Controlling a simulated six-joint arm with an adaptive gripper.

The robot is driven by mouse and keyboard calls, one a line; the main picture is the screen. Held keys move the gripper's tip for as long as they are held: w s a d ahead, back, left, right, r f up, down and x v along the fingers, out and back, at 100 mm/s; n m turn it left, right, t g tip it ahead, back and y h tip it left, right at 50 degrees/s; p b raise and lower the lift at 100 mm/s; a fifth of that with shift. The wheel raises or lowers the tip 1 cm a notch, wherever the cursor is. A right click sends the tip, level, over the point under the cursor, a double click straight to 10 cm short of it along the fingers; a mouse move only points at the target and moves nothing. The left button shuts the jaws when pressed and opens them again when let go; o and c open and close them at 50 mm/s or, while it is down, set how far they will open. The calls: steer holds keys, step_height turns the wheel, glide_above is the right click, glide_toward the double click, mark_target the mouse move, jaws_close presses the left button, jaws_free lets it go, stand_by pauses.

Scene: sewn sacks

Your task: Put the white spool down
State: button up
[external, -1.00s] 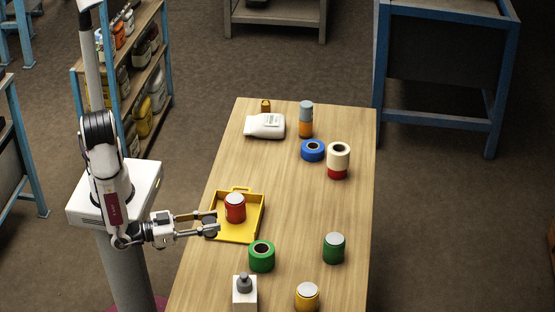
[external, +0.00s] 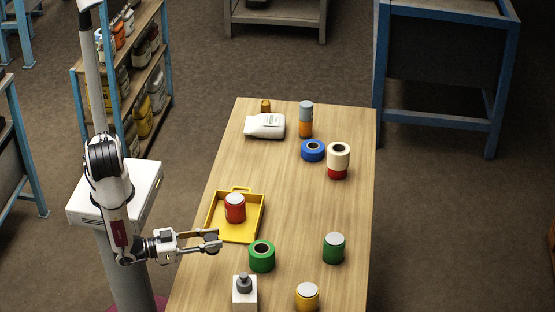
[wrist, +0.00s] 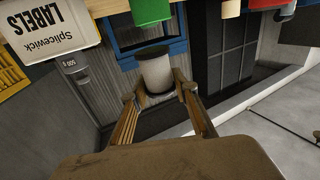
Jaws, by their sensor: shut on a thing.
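The white spool (wrist: 157,74) shows in the wrist view as a pale cylinder with a dark end, between the fingertips of my gripper (wrist: 157,93). My gripper is shut on it. In the external view my gripper (external: 213,241) is at the table's left edge, just below the yellow tray (external: 224,238) and left of the green ring-shaped spool (external: 262,257). The held spool is hard to make out there. Whether it touches the table, I cannot tell.
A red jar (external: 235,208) stands in the tray. A white pump bottle (external: 245,292), yellow jar (external: 307,298) and green jar (external: 334,248) stand nearer the front. A blue spool (external: 313,150) and a cream-over-red stack (external: 338,160) stand further back. The table's middle is clear.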

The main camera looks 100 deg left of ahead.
mark_target(212, 253)
steer(key=shift+f, duration=0.15)
steer(key=shift+f, duration=2.75)
steer(key=shift+f, duration=0.1)
steer(key=shift+f, duration=2)
steer(key=shift+f, duration=0.15)
steer(key=o, duration=1)
steer(key=shift+o, duration=0.2)
steer(key=shift+r, duration=0.2)
steer(key=shift+v, duration=6)
